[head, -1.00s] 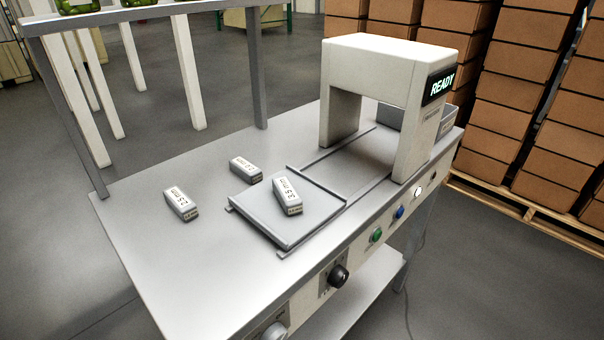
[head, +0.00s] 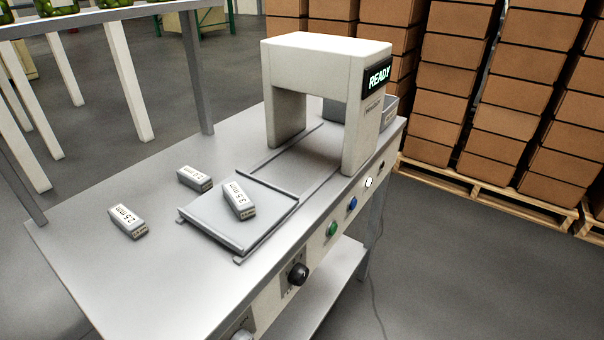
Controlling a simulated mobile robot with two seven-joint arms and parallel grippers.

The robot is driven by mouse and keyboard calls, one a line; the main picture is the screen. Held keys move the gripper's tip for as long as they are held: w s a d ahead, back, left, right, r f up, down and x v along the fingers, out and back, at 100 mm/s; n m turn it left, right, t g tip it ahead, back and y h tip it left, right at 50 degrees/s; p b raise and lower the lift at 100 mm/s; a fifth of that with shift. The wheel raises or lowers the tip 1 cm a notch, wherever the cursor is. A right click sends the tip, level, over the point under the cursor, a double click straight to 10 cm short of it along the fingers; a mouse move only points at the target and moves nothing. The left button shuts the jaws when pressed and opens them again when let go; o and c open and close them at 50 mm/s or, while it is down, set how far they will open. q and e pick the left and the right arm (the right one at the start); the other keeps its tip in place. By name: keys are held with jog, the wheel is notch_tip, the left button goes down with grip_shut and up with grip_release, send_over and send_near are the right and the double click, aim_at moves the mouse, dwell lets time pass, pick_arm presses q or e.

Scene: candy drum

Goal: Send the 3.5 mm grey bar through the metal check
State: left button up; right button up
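The grey bar marked 3.5 mm (head: 239,201) lies on the flat grey carriage tray (head: 217,226) in front of the metal check. The metal check (head: 325,62) is a pale arch over a rail track, with its display reading READY (head: 379,76). A bar marked 2.5 mm (head: 128,221) lies on the table left of the tray. Another bar (head: 195,179) lies behind the tray; its label is too small to read surely. Neither of my grippers is in view.
The metal table (head: 110,272) carries a green button (head: 332,229), a blue button (head: 352,203), a white button (head: 369,182) and a black knob (head: 298,273) on its front panel. A grey bin (head: 391,110) stands beyond the arch. Stacked cartons (head: 510,95) on pallets stand at right.

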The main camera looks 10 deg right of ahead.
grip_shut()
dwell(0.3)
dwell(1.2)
